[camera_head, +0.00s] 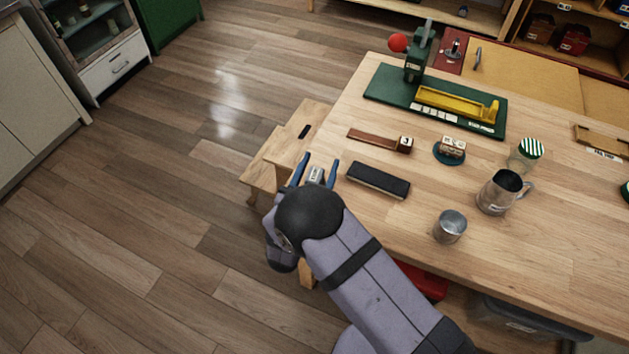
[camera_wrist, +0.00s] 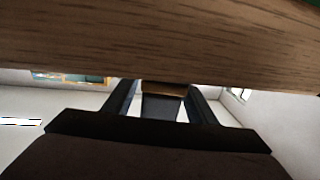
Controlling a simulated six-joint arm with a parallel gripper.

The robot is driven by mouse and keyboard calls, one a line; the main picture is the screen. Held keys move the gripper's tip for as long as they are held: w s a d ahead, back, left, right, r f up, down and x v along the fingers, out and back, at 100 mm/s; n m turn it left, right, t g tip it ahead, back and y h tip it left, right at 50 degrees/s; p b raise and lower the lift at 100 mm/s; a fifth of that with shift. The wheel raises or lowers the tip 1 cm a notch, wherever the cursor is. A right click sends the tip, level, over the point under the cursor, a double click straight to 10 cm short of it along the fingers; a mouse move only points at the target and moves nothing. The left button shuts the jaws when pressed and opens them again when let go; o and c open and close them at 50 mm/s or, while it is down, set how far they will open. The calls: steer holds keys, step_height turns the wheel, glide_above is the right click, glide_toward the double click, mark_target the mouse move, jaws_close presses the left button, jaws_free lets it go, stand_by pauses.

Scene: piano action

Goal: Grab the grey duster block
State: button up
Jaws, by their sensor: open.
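The duster block (camera_head: 378,180) is a long, dark grey-black block lying flat near the left edge of the wooden table (camera_head: 394,222) in the head view. My gripper (camera_head: 319,170) is open, its two blue fingers just left of the block at the table's edge. The block is outside the fingers and apart from them in the head view. In the wrist view my gripper (camera_wrist: 160,103) shows two dark fingers below a broad wooden surface. A dark shape with a brown top shows between them; I cannot tell what it is. The duster block is not clearly seen there.
A wooden strip with a small cube (camera_head: 404,145) lies behind the block. A round teal stand (camera_head: 449,158), a metal pitcher (camera_head: 496,194) and a metal cup (camera_head: 450,227) stand to its right. A green board (camera_head: 384,84) lies farther back. A wooden bench (camera_head: 266,155) stands left of the table.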

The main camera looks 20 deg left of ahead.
steer(key=c, duration=1.2)
steer(key=shift+r, duration=0.2)
steer(key=shift+r+b, duration=0.6)
steer(key=shift+r, duration=4.2)
